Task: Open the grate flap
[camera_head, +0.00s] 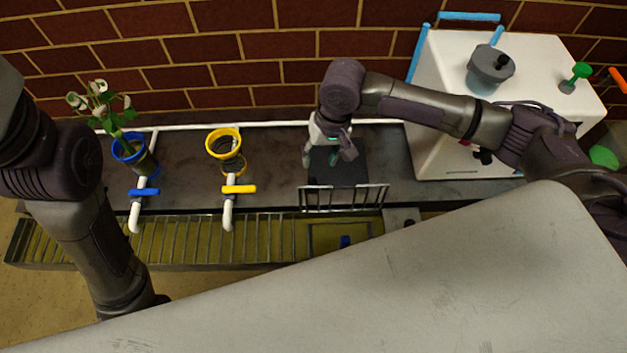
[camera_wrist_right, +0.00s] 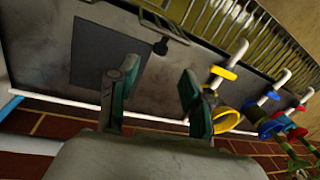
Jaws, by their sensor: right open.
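The grate flap (camera_head: 343,198) is a barred metal panel at the counter's front edge, standing raised beside a bar-free opening (camera_head: 335,236) in the grated trough. In the right wrist view, part of what looks like the flap's dark frame (camera_wrist_right: 150,20) shows at the top. My right gripper (camera_head: 329,158) is open and empty above a dark square plate (camera_head: 350,170), behind the flap and apart from it. Its two fingers (camera_wrist_right: 158,85) show spread in the right wrist view. My left arm comes in at the left; its gripper is out of sight.
A blue-rimmed holder (camera_head: 130,148) with white flowers and a yellow-rimmed holder (camera_head: 223,143) stand left on the counter, with taps in front. A white box (camera_head: 525,60) with a grey pot (camera_head: 490,70) stands right. A brick wall closes the back.

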